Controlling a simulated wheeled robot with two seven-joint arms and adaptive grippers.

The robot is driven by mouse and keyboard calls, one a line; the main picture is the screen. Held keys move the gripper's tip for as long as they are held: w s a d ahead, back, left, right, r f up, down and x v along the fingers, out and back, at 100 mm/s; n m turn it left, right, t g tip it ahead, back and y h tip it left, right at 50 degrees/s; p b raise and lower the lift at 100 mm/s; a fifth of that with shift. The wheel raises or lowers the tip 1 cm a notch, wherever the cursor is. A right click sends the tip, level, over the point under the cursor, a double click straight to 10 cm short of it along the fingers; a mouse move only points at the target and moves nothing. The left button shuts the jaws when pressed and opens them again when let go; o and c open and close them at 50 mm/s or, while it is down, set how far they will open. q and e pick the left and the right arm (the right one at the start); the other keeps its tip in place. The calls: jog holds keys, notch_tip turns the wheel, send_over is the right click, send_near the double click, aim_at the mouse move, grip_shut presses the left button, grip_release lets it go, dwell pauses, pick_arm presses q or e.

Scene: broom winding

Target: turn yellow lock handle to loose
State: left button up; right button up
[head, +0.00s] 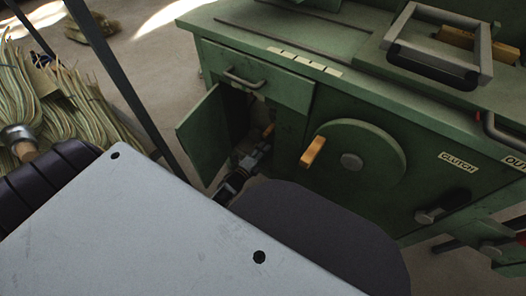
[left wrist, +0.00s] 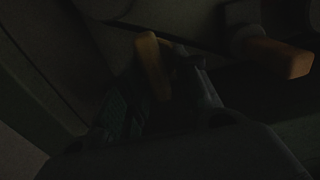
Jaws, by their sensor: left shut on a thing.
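A yellow lock handle (left wrist: 152,66) shows in the dark left wrist view, upright and slightly tilted between the fingers of my left gripper (left wrist: 160,82). The gripper is shut on it. In the head view, my left gripper (head: 260,148) reaches into the open compartment of the green machine, and a small yellow end of the handle (head: 269,130) shows at its tip. The rest of the handle is hidden by the gripper and shadow. My right gripper is not in view.
A second, orange handle (left wrist: 280,57) is right of the gripper in the left wrist view. The compartment door (head: 201,135) stands open. On the machine front are a round wheel (head: 365,160) with an orange knob (head: 312,152) and a clutch lever (head: 430,214). Broom straw (head: 75,100) lies left.

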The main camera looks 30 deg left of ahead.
pick_arm(q)
jog(key=o, duration=0.7)
jog(key=shift+s, duration=0.1)
jog(key=shift+s+a, duration=0.2)
jog(key=shift+s, duration=2.75)
jog(key=shift+s+a, duration=0.2)
jog(key=shift+s, duration=2.7)
jog(key=shift+w, duration=0.1)
